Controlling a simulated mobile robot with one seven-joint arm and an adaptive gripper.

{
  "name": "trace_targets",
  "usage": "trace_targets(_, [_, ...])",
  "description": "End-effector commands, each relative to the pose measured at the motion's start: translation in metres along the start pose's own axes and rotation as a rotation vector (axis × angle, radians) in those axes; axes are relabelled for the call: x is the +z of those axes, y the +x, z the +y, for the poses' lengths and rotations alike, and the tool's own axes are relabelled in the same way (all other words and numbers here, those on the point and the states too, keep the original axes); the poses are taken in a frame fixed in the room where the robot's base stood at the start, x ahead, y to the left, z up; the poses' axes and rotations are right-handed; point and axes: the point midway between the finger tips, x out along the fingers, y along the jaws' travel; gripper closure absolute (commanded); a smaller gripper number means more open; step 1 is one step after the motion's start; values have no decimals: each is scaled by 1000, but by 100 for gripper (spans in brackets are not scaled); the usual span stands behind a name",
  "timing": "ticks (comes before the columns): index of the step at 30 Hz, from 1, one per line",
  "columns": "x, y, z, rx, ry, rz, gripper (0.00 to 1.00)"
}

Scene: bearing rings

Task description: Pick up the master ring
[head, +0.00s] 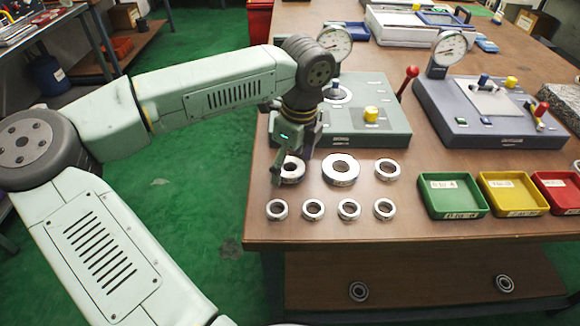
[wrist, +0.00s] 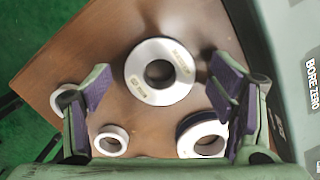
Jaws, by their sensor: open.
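The ring below my gripper, which I take to be the master ring (head: 292,178), is a wide silver ring at the left end of the back row. In the wrist view the same ring (wrist: 137,73) lies flat between and beyond the fingertips, with small dark lettering too blurred to read surely. My gripper (head: 292,160) points down over it, partly hiding it in the head view. In the wrist view my gripper (wrist: 162,88) is open and empty, with one purple-padded finger on each side. A second large ring (head: 341,180) lies just to the right; it also shows in the wrist view (wrist: 187,145).
Several smaller rings (head: 312,217) lie in front and to the right. A gauge stand (head: 390,140) is close behind the ring. Green (head: 425,200), yellow (head: 490,195) and red (head: 546,188) trays stand right. The bench's left edge is near; two rings (head: 358,291) lie on the lower shelf.

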Motion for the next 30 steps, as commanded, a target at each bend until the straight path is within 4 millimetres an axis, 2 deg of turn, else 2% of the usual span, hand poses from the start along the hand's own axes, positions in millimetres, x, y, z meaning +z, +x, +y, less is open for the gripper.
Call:
trace_targets(2, [0,0,0,0,0,0,23])
trace_targets(5, [0,0,0,0,0,0,29])
trace_targets(30, [0,0,0,0,0,1,84])
